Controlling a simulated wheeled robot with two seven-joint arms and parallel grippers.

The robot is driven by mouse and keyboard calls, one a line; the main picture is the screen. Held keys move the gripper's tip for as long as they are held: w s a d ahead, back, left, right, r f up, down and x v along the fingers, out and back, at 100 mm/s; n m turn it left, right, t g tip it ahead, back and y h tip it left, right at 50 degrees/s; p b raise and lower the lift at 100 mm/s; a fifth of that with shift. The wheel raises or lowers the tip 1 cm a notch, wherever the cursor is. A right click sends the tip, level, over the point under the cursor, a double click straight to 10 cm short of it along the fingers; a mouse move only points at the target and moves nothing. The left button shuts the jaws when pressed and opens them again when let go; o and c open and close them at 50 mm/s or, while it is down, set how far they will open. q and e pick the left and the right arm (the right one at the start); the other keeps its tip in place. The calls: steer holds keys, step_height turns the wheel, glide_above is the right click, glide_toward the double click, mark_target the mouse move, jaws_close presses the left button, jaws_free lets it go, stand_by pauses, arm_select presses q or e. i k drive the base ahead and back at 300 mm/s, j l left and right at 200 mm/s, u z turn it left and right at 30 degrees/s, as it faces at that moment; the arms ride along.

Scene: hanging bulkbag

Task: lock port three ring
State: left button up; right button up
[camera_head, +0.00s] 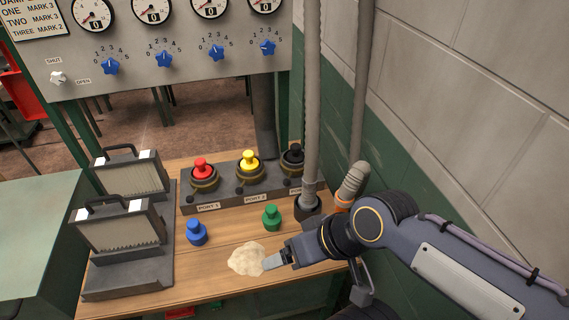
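A dark port block (230,190) stands at the back of the wooden table. A red plug (201,170) sits in the port labelled PORT 1 and a yellow plug (249,161) in PORT 2. The third port (292,168), at the block's right end, holds a black plug (294,152); its label is partly hidden by a hose. Its ring is dark, and I cannot tell whether it is locked. My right gripper (272,262) is low over the table front, beside a pale powder pile (246,260), well short of the third port. Its finger opening is not clear. My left gripper is out of view.
A grey hose (312,100) hangs right of the third port. A second hose end (352,182) has an orange band. Blue (196,233) and green (271,217) plugs stand on the table. Two filter-like units (118,228) stand left. A wall (430,110) bounds the right.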

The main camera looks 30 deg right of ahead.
mark_target(286, 183)
steer(key=z, duration=1.2)
steer(key=i+u, duration=0.1)
steer(key=u, duration=0.4)
steer(key=i+l+u, duration=0.1)
steer(key=u, duration=0.4)
steer(key=i+l+u, duration=0.1)
steer(key=u, duration=0.35)
